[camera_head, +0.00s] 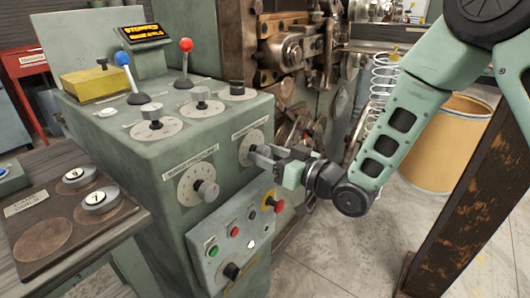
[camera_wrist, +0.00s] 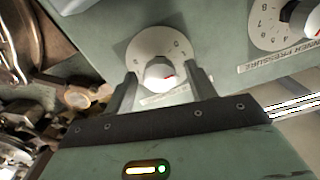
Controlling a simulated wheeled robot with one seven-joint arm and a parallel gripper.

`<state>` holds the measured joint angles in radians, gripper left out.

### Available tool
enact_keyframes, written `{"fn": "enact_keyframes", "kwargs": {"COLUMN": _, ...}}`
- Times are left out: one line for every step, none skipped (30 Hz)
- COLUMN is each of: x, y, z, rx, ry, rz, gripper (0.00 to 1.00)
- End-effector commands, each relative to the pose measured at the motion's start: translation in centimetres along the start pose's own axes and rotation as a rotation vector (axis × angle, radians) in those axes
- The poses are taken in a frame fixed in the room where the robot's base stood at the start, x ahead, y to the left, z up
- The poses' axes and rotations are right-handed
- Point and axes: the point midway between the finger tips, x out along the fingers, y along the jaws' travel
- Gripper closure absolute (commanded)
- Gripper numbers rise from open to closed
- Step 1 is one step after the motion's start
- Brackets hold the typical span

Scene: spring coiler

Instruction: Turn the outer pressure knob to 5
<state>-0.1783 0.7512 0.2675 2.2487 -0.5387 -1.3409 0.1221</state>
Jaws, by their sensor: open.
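The outer pressure dial plate (camera_head: 246,144) is on the front face of the green machine, right of the inner pressure knob (camera_head: 207,190). My gripper (camera_head: 258,154) is open at this dial, with one finger on each side of the knob. In the wrist view my gripper (camera_wrist: 160,82) shows visible gaps beside the knob. The dial's digits are partly visible but too small to read surely, and its lower part is hidden. My gripper hides the knob in the head view.
A lower panel (camera_head: 231,232) has green and red buttons, a yellow-ringed knob and a black knob. More dials (camera_head: 200,105) and two levers stand on the machine's top. A rusty post (camera_head: 470,220) and a tan drum (camera_head: 445,145) stand at right.

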Motion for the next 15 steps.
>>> {"fn": "enact_keyframes", "kwargs": {"x": 0.45, "y": -0.02, "z": -0.01, "rx": 0.000, "ry": 0.000, "rz": -0.001, "gripper": 0.44}}
{"fn": "enact_keyframes", "kwargs": {"x": 0.64, "y": -0.02, "z": -0.02, "rx": 0.000, "ry": 0.001, "rz": -0.001, "gripper": 0.44}}
{"fn": "enact_keyframes", "kwargs": {"x": 0.83, "y": -0.02, "z": -0.02, "rx": 0.001, "ry": 0.001, "rz": 0.000, "gripper": 0.44}}
{"fn": "enact_keyframes", "kwargs": {"x": 0.94, "y": -0.02, "z": -0.01, "rx": 0.001, "ry": 0.001, "rz": 0.000, "gripper": 0.44}}
{"fn": "enact_keyframes", "kwargs": {"x": 1.01, "y": -0.03, "z": -0.01, "rx": 0.001, "ry": 0.001, "rz": 0.000, "gripper": 0.44}}
{"fn": "enact_keyframes", "kwargs": {"x": 1.08, "y": -0.02, "z": -0.01, "rx": 0.001, "ry": 0.001, "rz": 0.000, "gripper": 0.44}}
{"fn": "enact_keyframes", "kwargs": {"x": 1.11, "y": -0.02, "z": 0.00, "rx": 0.001, "ry": 0.001, "rz": 0.000, "gripper": 0.44}}
{"fn": "enact_keyframes", "kwargs": {"x": 1.12, "y": -0.02, "z": 0.00, "rx": 0.001, "ry": 0.000, "rz": 0.000, "gripper": 0.44}}
{"fn": "enact_keyframes", "kwargs": {"x": 1.12, "y": -0.01, "z": 0.00, "rx": 0.001, "ry": 0.000, "rz": 0.000, "gripper": 0.44}}
{"fn": "enact_keyframes", "kwargs": {"x": 1.11, "y": -0.01, "z": 0.00, "rx": 0.001, "ry": 0.000, "rz": 0.000, "gripper": 0.44}}
{"fn": "enact_keyframes", "kwargs": {"x": 1.11, "y": -0.01, "z": 0.00, "rx": 0.001, "ry": 0.000, "rz": 0.000, "gripper": 0.44}}
{"fn": "enact_keyframes", "kwargs": {"x": 1.10, "y": -0.01, "z": 0.01, "rx": 0.001, "ry": 0.000, "rz": 0.000, "gripper": 0.44}}
{"fn": "enact_keyframes", "kwargs": {"x": 1.10, "y": -0.01, "z": 0.00, "rx": 0.001, "ry": 0.000, "rz": 0.000, "gripper": 0.44}}
{"fn": "enact_keyframes", "kwargs": {"x": 1.10, "y": -0.01, "z": 0.00, "rx": 0.001, "ry": 0.000, "rz": 0.000, "gripper": 0.53}}
{"fn": "enact_keyframes", "kwargs": {"x": 1.09, "y": 0.00, "z": 0.00, "rx": 0.000, "ry": 0.000, "rz": 0.000, "gripper": 0.64}}
